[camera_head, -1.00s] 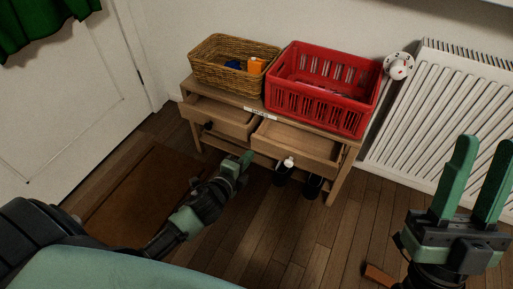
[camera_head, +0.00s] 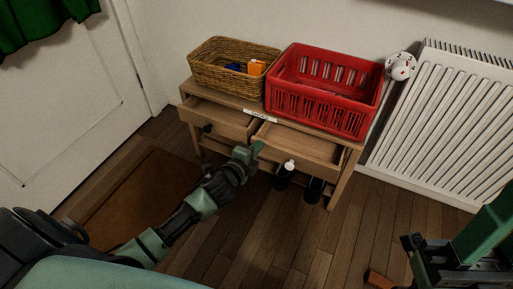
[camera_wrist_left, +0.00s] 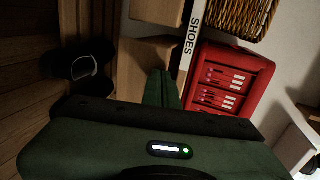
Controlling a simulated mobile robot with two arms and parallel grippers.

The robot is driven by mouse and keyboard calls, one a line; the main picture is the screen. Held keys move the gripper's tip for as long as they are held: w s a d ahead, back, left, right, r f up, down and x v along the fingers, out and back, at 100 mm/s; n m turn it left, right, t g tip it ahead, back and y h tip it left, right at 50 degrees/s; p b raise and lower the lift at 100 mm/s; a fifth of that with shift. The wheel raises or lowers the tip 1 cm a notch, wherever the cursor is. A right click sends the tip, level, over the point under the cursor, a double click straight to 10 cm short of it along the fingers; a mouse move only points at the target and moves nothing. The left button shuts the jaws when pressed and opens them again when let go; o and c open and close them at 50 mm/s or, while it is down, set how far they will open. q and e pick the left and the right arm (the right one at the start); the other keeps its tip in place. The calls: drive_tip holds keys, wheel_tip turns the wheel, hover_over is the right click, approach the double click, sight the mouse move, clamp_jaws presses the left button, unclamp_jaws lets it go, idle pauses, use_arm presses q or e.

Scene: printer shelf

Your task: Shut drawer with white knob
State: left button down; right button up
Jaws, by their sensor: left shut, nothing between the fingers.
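The right drawer (camera_head: 300,146) of the wooden shelf unit is pulled out, and its inside shows empty. A white knob (camera_head: 289,163) shows at the middle of its front. The left drawer (camera_head: 217,116), with a dark knob (camera_head: 207,128), also stands out. My left gripper (camera_head: 256,150) is shut and empty, its tips by the left front corner of the right drawer; contact cannot be told. In the left wrist view the shut fingers (camera_wrist_left: 162,88) point toward pale wood beside the SHOES label (camera_wrist_left: 190,37). My right gripper (camera_head: 488,228) is partly cut off at the right edge.
A wicker basket (camera_head: 205,72) and a red crate (camera_head: 318,112) stand on top of the unit. Dark shoes (camera_head: 314,188) are below the right drawer. A radiator (camera_head: 440,125) is at right, a brown mat (camera_head: 140,195) at left.

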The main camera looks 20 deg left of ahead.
use_arm(q)
drive_tip(key=w, duration=0.7)
drive_tip(key=shift+d, duration=0.1)
drive_tip(key=shift+p, duration=0.3)
